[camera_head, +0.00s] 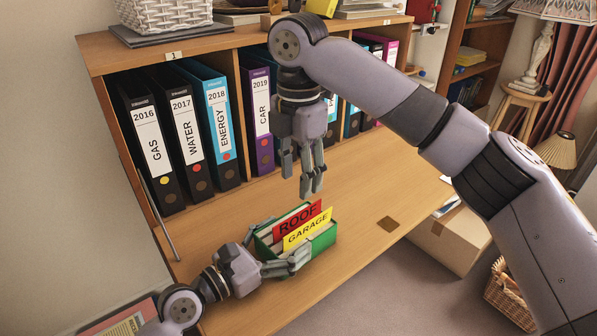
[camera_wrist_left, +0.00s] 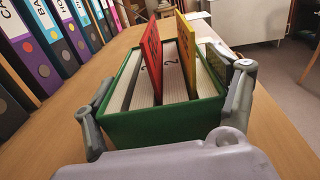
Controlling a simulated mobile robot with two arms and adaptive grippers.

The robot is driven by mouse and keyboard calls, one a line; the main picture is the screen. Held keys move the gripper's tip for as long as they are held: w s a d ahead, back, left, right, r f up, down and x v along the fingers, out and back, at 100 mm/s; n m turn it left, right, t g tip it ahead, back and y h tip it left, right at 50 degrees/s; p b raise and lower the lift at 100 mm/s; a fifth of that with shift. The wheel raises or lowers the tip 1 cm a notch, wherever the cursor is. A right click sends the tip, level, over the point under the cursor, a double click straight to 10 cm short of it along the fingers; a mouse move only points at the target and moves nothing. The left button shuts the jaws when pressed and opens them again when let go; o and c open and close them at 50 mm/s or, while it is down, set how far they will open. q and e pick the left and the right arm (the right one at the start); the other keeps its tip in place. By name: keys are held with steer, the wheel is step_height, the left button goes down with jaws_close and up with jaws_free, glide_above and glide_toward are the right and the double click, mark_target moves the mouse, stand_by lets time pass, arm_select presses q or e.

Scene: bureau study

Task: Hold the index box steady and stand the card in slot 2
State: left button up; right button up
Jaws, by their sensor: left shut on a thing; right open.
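The green index box (camera_head: 322,242) stands on the wooden desk surface, with pale dividers inside. My left gripper (camera_head: 284,245) is shut on the box, one finger on each side; it also shows in the left wrist view (camera_wrist_left: 165,115). A red ROOF card (camera_head: 297,217) and a yellow GARAGE card (camera_head: 308,232) stand in the box, rising above its rim. In the left wrist view the yellow card (camera_wrist_left: 187,50) is right of the red card (camera_wrist_left: 152,55), with a divider marked 2 between them. My right gripper (camera_head: 304,182) is open and looks empty above the box.
A row of ring binders (camera_head: 182,130) stands in the shelf behind the box. A cardboard box (camera_head: 452,238) and a wicker basket (camera_head: 512,295) are beyond the desk edge.

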stand_by(0.4)
arm_select(q)
steer(key=o, duration=1.7)
